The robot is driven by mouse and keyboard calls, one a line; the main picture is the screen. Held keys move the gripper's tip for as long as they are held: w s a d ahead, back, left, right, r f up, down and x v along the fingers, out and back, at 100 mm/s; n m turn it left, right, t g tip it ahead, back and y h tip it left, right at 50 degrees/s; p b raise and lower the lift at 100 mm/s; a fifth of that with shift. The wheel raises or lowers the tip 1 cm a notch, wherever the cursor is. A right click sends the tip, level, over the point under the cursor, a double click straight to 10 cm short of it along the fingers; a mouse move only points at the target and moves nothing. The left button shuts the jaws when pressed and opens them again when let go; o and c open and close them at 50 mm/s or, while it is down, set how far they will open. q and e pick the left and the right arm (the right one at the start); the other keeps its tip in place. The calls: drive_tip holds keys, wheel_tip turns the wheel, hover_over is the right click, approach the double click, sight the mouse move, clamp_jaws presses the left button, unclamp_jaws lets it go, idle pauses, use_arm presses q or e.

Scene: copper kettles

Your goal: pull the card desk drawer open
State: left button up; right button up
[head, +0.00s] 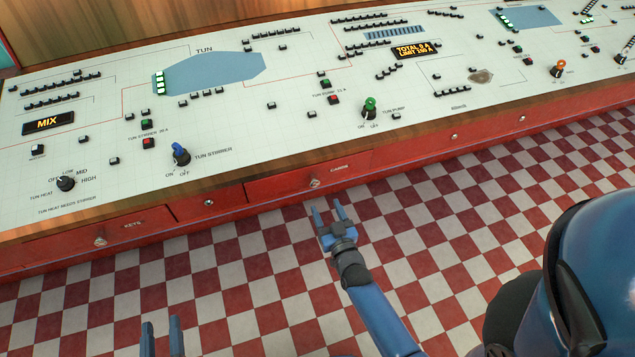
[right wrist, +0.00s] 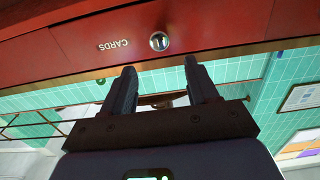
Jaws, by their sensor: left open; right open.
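The card desk drawer (head: 280,187) has a red front lettered CARDS and a round metal knob (head: 314,183). It looks flush with the desk front. In the right wrist view the drawer front (right wrist: 90,36) shows upside down, with its knob (right wrist: 159,41) just beyond my fingertips. My right gripper (head: 328,209) is open and empty, a little in front of the knob and apart from it. Its fingers also show in the right wrist view (right wrist: 158,75), spread to either side of the knob's line. My left gripper (head: 162,325) is open and empty at the bottom left, away from the desk.
A drawer lettered KEYS (head: 75,237) with its own knob lies to the left. A small panel with a lock (head: 208,202) sits between the two drawers. The sloped control panel (head: 225,130) with knobs and buttons is above. The checkered floor (head: 440,215) in front is clear.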

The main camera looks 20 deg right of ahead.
sight(315, 184)
drive_tip(key=w, duration=0.9)
drive_tip(key=shift+w+a, duration=0.15)
drive_tip(key=shift+w, duration=0.1)
drive_tip(key=shift+c, duration=0.4)
clamp_jaws()
